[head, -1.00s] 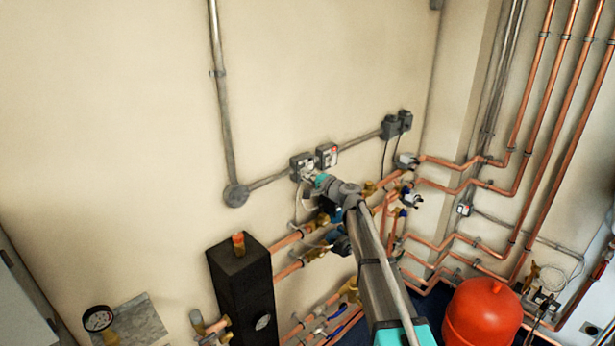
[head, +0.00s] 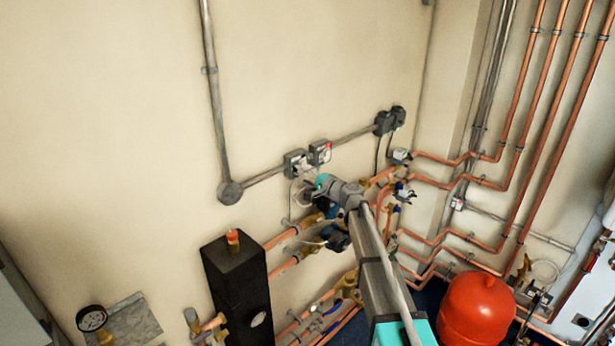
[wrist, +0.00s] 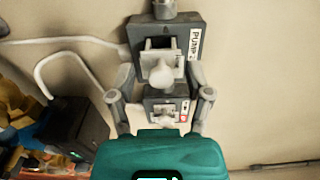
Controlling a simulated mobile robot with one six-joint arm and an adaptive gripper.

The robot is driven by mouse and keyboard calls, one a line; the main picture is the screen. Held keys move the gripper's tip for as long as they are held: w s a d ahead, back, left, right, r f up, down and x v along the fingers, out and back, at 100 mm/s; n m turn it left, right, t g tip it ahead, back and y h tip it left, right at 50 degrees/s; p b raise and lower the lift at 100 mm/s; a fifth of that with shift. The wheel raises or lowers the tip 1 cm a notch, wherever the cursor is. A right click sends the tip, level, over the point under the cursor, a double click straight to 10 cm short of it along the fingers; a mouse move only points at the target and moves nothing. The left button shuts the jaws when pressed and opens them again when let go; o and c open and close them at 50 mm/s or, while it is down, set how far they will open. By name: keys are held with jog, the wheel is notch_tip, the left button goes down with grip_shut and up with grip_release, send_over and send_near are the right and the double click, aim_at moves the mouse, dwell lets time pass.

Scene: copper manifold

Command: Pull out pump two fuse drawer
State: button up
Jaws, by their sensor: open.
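Two grey switch boxes sit side by side on the wall in the head view. The left box (head: 295,162) and the right box (head: 320,152) are both just above my gripper (head: 309,184). In the wrist view a grey box labelled PUMP (wrist: 138,36), with the figure after the word unclear, carries a pale fuse drawer (wrist: 162,73) with a rounded knob standing out from its face. My gripper (wrist: 161,92) is open and empty, its fingers to either side of and below the knob. A second, smaller box (wrist: 158,104) shows between the fingers.
A grey conduit (head: 262,178) runs along the wall to the boxes. Copper pipes, valves and a dark pump (head: 335,238) lie below the gripper. A black column (head: 238,285) and a red tank (head: 480,310) stand lower down.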

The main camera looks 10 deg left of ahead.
jog(key=shift+s+d, duration=0.1)
jog(key=shift+d, duration=0.05)
jog(key=v, duration=1.1)
jog(key=shift+s+d, duration=0.2)
jog(key=shift+d, duration=0.1)
jog(key=s+d+f+n+g+h+b, duration=0.35)
jog(key=s+f, duration=0.45)
jog(key=f, duration=0.3)
jog(key=s+d+f+n+g+h+b, duration=0.25)
jog(key=s+f+b, duration=0.25)
jog(key=s+f, duration=0.4)
jog(key=s+d+f+n+g+h+b, duration=0.1)
jog(key=s+d+f+g+h+b, duration=0.4)
jog(key=s+d+f, duration=0.8)
jog(key=d+f+h+b, duration=0.1)
jog(key=h+b, duration=0.1)
jog(key=h, duration=0.1)
jog(key=shift+s+n, duration=0.3)
jog(key=shift+s, duration=0.05)
jog(key=shift+a, duration=0.1)
jog(key=shift+c, duration=0.3)
dwell(1.2)
